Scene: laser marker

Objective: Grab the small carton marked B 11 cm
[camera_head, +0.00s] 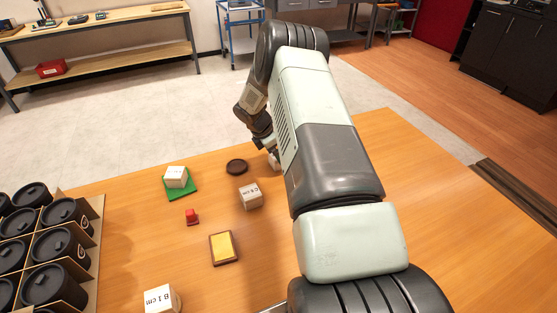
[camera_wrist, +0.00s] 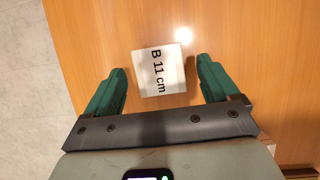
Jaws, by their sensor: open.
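The small white carton marked B 11 cm (camera_wrist: 161,71) sits on the wooden table in the wrist view, label facing up. My gripper (camera_wrist: 160,68) is open, with one green finger on either side of the carton. Small gaps show between the fingers and the carton, and the jaws hold nothing. In the head view my arm hides most of the gripper. A small pale shape (camera_head: 274,161) shows beside the arm there; I cannot tell whether it is this carton.
Another carton marked B 1 cm (camera_head: 160,300) stands at the front left. A carton marked C (camera_head: 250,197), a white carton (camera_head: 176,176) on a green pad (camera_head: 181,194), a dark disc (camera_head: 237,166), a red piece (camera_head: 192,217), a yellow pad (camera_head: 223,248) and a cup rack (camera_head: 91,255) share the table (camera_head: 130,240).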

